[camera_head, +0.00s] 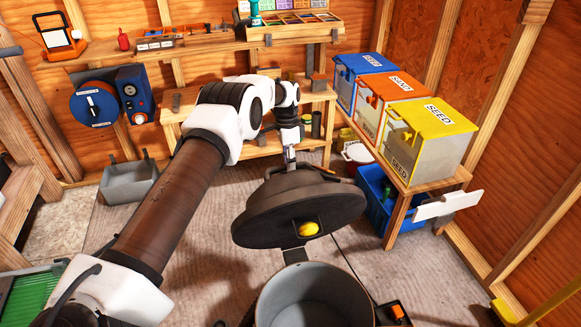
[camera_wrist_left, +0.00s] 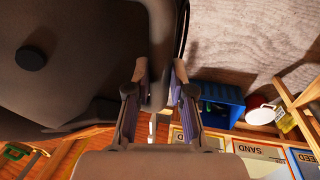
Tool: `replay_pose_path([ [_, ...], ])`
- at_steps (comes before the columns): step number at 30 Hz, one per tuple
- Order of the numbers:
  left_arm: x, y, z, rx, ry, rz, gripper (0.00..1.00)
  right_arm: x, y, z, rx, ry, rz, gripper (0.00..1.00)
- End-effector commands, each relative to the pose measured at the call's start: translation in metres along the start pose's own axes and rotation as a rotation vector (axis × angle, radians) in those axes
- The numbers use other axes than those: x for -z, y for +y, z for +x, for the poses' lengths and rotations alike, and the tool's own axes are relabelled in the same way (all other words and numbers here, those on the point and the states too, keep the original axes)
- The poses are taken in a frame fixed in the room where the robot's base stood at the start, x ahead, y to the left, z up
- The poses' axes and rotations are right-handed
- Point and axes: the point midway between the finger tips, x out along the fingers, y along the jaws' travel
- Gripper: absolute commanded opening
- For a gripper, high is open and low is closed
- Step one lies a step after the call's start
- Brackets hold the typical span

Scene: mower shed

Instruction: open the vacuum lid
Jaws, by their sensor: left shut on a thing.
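The dark round vacuum lid (camera_head: 265,213) stands tilted up above the grey vacuum drum (camera_head: 313,300), with its underside toward the head camera. A yellow float (camera_head: 308,229) shows on that underside. A small bracket lies between the lid's lower edge and the drum's rim. The drum's open mouth shows. My left gripper (camera_head: 291,163) is at the lid's far, upper edge. In the left wrist view my gripper (camera_wrist_left: 160,75) is shut on a dark strip at the edge of the lid (camera_wrist_left: 75,70); the exact grip is partly hidden. My right gripper is not in view.
A workbench (camera_head: 250,150) is at the back. A grey tub (camera_head: 128,182) is on the floor at the left.

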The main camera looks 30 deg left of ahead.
Motion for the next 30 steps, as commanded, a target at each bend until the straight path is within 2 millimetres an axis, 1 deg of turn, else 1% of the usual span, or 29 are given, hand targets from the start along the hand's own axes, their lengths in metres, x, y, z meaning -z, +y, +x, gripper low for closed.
replay_pose_path([
  [1, -0.002, 0.000, 0.003, -0.003, -0.004, -0.001, 0.00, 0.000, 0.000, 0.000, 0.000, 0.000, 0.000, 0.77],
  [8, -0.002, 0.000, 0.003, -0.004, -0.005, -0.001, 0.00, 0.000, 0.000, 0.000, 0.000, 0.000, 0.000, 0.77],
  [9, -0.002, 0.000, 0.003, -0.004, -0.005, -0.002, 0.29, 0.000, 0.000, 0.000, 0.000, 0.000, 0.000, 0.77],
  [10, -0.002, 0.000, 0.003, -0.004, -0.005, -0.002, 0.40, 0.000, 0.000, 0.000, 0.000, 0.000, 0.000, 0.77],
  [11, -0.002, 0.000, 0.002, -0.004, -0.004, -0.001, 0.47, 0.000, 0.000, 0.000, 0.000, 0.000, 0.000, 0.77],
  [20, -0.001, 0.000, 0.000, -0.001, -0.002, -0.001, 0.47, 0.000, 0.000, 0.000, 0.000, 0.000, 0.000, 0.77],
  [23, 0.000, 0.000, -0.008, -0.001, -0.001, -0.001, 0.47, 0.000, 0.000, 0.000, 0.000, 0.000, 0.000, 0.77],
  [26, 0.000, -0.001, -0.027, 0.002, 0.002, -0.001, 0.47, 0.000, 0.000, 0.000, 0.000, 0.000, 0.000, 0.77],
  [29, 0.000, -0.001, -0.053, 0.002, 0.001, -0.001, 0.47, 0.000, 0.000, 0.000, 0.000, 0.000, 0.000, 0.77],
  [30, 0.000, -0.001, -0.065, 0.002, 0.001, -0.002, 0.47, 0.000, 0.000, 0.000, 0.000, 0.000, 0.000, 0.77],
])
